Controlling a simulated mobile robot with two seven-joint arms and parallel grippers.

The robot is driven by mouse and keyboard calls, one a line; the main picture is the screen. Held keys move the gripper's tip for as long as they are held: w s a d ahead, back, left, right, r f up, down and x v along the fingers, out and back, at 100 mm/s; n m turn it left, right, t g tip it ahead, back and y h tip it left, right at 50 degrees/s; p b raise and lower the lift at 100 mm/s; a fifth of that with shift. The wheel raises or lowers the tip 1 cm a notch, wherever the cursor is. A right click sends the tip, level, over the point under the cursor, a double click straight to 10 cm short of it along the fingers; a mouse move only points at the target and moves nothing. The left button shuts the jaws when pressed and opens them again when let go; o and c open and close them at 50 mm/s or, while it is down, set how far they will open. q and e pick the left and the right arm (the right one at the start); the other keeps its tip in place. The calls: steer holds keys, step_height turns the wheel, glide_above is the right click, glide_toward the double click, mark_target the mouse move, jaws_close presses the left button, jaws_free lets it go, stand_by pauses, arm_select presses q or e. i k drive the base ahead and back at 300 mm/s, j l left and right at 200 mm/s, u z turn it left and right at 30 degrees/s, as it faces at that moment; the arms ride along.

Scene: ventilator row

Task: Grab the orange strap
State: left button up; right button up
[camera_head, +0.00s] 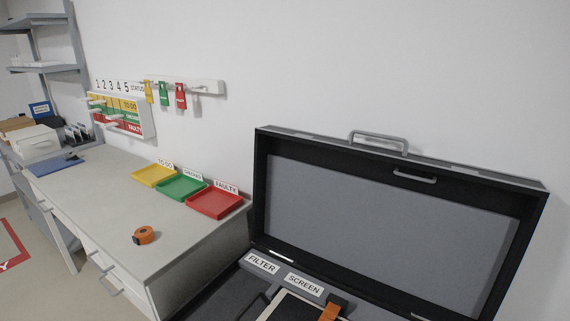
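A small orange roll with a dark part (144,235), which looks like a coiled strap, lies on the light grey counter (95,205), near its front edge. A second orange piece, a band with a dark end (329,312), shows at the bottom edge inside the open black case (260,190). I cannot tell which of the two is the strap named. Neither of my grippers is in view.
Yellow (154,175), green (180,188) and red (214,203) trays stand along the wall side of the counter. A status board (122,116) and hanging tags (163,93) are on the wall. The case's raised lid (390,230) stands at the right. The counter around the roll is clear.

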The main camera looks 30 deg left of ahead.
mark_target(145, 234)
steer(key=u, duration=2.05)
steer(key=k, duration=0.3)
steer(key=k+u, duration=0.15)
steer(key=u, duration=0.3)
steer(key=k+j+u, duration=0.1)
steer(key=u, duration=0.35)
steer(key=i+j+u, duration=0.1)
steer(key=i, duration=0.4)
steer(key=i+j+u, duration=0.1)
steer(key=i, duration=0.45)
steer(key=i+j+z, duration=0.1)
steer(key=i, duration=0.6)
steer(key=i+j+z, duration=0.1)
steer(key=i, duration=0.65)
steer(key=i+z, duration=0.15)
steer(key=i, duration=0.55)
steer(key=i+j+z, duration=0.1)
steer(key=i, duration=0.65)
steer(key=i+z, duration=0.35)
steer(key=i, duration=0.4)
steer(key=i+j+z, duration=0.15)
steer(key=i+z, duration=0.25)
steer(key=i, duration=0.3)
